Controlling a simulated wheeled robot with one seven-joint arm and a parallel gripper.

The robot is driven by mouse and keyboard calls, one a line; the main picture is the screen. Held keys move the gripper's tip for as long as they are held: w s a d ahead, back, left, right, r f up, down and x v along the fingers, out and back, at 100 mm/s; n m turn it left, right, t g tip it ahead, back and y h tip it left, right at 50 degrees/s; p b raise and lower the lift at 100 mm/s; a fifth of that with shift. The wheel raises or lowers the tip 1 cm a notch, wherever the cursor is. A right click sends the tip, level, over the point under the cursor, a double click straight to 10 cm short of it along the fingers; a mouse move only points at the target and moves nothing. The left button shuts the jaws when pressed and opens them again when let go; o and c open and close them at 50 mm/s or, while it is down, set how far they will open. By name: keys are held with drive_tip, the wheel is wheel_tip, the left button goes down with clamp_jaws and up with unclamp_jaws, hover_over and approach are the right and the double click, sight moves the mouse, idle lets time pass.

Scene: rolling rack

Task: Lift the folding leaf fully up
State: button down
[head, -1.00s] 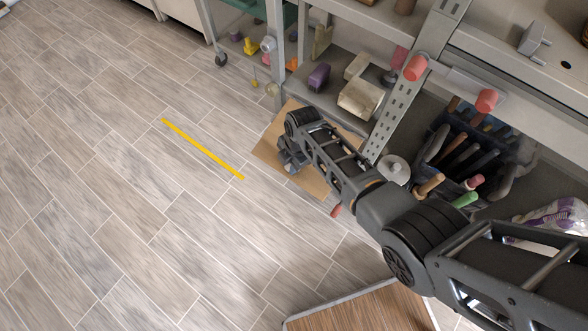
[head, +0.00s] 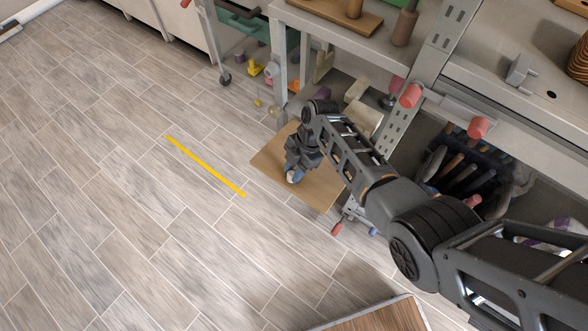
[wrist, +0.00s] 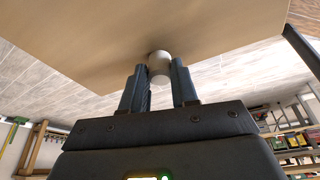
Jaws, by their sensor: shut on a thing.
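The folding leaf (head: 322,190) is a plain light-brown board at the front of the rack's lower part, seen partly behind my arm in the head view. In the wrist view the leaf (wrist: 90,60) fills the upper part as a broad tan face with a pale round knob (wrist: 159,62) on it. My gripper (wrist: 159,82) has one dark finger on each side of this knob and is shut on it. In the head view my gripper (head: 294,174) is in front of the leaf. The leaf's hinge and exact tilt cannot be made out.
The grey rack's shelf (head: 330,35) carries wooden items, with small blocks below. Red-capped handles (head: 411,95) stick out on the right. A brown wooden surface (head: 375,316) is at the bottom edge. Tiled floor with a yellow strip (head: 205,165) is clear to the left.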

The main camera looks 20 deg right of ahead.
drive_tip(key=shift+w+d+r, duration=0.1)
drive_tip(key=shift+w+d, duration=0.15)
drive_tip(key=c, duration=1.2)
unclamp_jaws()
drive_tip(key=o, duration=0.3)
drive_tip(key=shift+s, duration=0.1)
drive_tip(key=shift+o, duration=0.2)
drive_tip(key=shift+a, duration=0.1)
drive_tip(key=v, duration=0.7)
drive_tip(key=shift+r+p, duration=0.3)
drive_tip(key=shift+r, duration=0.05)
